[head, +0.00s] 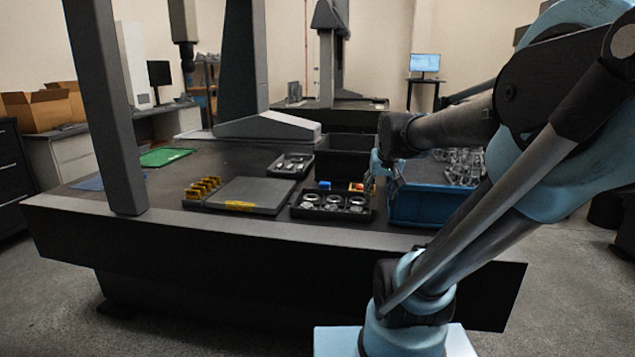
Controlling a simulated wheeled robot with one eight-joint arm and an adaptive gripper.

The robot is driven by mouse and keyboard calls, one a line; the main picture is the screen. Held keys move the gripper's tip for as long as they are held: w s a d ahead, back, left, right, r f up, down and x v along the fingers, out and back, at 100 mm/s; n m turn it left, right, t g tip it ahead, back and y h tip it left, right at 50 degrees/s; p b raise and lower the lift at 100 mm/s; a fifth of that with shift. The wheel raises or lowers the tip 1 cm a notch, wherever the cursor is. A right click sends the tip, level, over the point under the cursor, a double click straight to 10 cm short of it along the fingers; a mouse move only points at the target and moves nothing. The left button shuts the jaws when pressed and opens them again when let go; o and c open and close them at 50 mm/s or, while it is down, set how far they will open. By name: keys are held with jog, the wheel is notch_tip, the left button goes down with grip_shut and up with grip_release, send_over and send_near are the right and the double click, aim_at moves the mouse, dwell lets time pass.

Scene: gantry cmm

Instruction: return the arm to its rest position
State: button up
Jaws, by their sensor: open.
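My gripper (386,176) is in the head view, right of the middle, at the end of my blue and grey arm. It hangs above the table beside the left wall of a blue bin (425,211). The gripper is open, and I see nothing held in it. My arm reaches in from the right and hides part of the blue bin and of the table (250,232) behind it.
A black tray with round metal parts (333,202) is just left of my gripper. Another black tray (290,166), a black bin (346,155), a grey plate (249,195) and yellow blocks (202,188) are also on the table. A grey gantry column (105,100) stands at left.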

jog(key=s+f+g, duration=0.2)
jog(key=s+f, duration=0.4)
jog(key=s, duration=0.3)
jog(key=s+f+g, duration=0.1)
jog(key=s+f, duration=0.6)
jog(key=s, duration=0.2)
jog(key=shift+s+g, duration=0.3)
jog(key=shift+g, duration=0.1)
jog(key=shift+w+f, duration=0.15)
jog(key=shift+w, duration=0.3)
